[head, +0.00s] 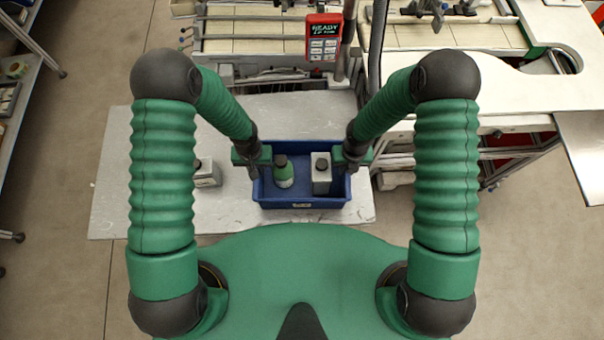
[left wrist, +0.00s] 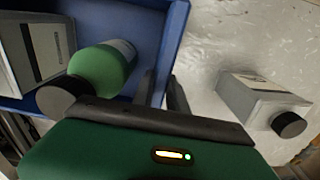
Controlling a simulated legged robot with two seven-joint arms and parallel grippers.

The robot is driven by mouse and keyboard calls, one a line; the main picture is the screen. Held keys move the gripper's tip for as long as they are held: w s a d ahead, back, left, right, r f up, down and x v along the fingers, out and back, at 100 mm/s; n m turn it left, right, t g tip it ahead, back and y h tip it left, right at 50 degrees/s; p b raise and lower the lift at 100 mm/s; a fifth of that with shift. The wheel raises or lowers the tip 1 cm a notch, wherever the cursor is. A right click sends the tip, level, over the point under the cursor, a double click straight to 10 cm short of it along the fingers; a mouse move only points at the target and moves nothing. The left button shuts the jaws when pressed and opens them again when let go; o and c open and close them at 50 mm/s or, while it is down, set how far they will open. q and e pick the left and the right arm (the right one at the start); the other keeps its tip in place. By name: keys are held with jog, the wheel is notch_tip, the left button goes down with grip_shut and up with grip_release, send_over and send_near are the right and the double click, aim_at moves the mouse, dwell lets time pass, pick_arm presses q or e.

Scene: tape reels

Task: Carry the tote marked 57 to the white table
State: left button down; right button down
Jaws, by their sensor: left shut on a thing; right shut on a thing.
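A blue tote (head: 303,202) is in the middle of the head view, over a pale table top. It holds a green bottle (head: 284,176) with a dark cap and a grey-white container (head: 321,178). A small label shows on its near wall; its number is too small to read. My left gripper (head: 256,168) is shut on the left wall of the tote. My right gripper (head: 349,166) is shut on the right wall. In the left wrist view, the tote's blue wall (left wrist: 171,45) runs between the left gripper's fingers (left wrist: 162,92).
A pale, worn table top (head: 115,195) lies under and around the tote. A grey container (head: 207,174) with a dark cap stands left of the tote. Machinery with a red READY device (head: 322,38) is behind. A white surface (head: 520,85) lies at the right.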

jog(key=shift+r, duration=0.1)
dwell(0.3)
